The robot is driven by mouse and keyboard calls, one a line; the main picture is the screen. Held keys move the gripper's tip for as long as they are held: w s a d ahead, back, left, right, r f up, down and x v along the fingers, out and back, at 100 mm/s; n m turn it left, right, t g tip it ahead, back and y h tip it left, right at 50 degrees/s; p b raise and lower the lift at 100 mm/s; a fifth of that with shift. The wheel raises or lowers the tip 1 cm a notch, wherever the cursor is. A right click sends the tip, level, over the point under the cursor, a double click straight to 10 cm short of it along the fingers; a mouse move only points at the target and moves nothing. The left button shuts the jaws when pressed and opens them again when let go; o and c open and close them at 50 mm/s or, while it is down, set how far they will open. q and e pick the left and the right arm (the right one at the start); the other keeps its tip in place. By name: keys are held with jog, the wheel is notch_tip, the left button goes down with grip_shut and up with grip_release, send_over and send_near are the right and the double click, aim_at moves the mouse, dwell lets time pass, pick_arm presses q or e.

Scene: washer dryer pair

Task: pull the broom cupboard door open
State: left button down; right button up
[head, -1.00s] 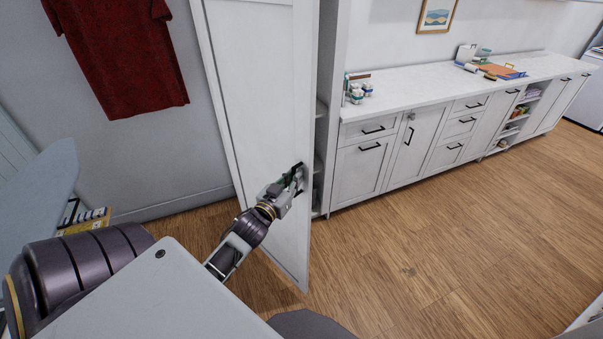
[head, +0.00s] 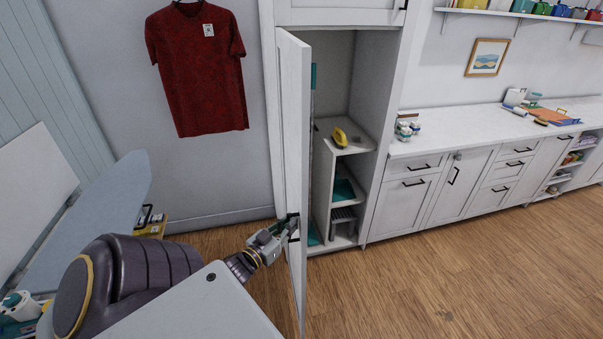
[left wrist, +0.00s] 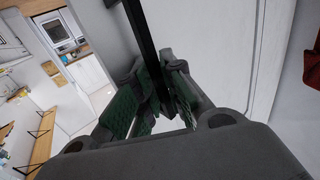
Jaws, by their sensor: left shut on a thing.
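The broom cupboard door (head: 293,130) is white and stands wide open, hinged on its left and seen nearly edge-on in the head view. My left gripper (head: 288,230) is at the door's dark handle, low on its free side. In the left wrist view the green-padded fingers (left wrist: 160,98) are shut on the black handle bar (left wrist: 142,40), with the white door face to the right. The cupboard inside (head: 335,75) shows shelves with a yellow item (head: 341,138) on top and teal things below. My right gripper is not in view.
An ironing board (head: 105,225) stands at the left, near my arm. A red shirt (head: 198,70) hangs on the wall. A white counter with drawers (head: 480,135) runs along the right. The wooden floor (head: 450,270) in front is clear.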

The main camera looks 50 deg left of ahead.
pick_arm(q)
jog(key=shift+s+a, duration=0.8)
jog(key=shift+s, duration=0.25)
jog(key=c, duration=1.7)
grip_release()
jog(key=shift+o, duration=0.7)
jog(key=s+d, duration=0.1)
jog(key=s, duration=1)
jog(key=shift+s+d, duration=0.4)
